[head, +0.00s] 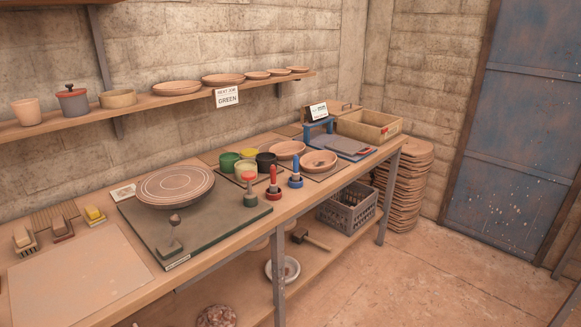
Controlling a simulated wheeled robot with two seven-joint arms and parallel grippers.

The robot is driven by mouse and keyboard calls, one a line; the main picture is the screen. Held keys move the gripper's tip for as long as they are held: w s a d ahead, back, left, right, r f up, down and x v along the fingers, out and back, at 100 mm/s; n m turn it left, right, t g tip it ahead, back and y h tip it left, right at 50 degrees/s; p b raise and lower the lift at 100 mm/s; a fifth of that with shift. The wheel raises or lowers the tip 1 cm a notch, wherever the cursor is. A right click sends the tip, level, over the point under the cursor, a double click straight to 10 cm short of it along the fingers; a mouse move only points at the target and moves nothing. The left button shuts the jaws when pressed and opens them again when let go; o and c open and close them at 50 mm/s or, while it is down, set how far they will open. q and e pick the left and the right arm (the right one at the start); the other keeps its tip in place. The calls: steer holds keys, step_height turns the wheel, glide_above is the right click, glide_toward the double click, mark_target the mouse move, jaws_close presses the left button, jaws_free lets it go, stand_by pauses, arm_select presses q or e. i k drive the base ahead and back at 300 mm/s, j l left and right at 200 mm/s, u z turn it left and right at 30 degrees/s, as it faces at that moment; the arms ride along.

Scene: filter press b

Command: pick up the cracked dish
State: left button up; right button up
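Two terracotta dishes are on the bench, towards its far end. The nearer dish (319,162) sits on a dark square board and has a small dark mark inside. The farther dish (287,149) is just behind it to the left and looks plain. The picture is too small to tell for certain whether the mark is a crack. Neither of my grippers is in view.
Several glaze pots (246,169) and red and blue-handled tools stand left of the dishes. A blue-framed device (346,146) and a wooden tray (368,126) are to the right. A sign (227,97) reads GREEN.

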mark_target(284, 150)
steer(key=i, duration=0.45)
steer(key=i+l+u, duration=0.1)
steer(key=u, duration=0.25)
steer(key=i+l+u, duration=0.1)
steer(key=u, duration=0.25)
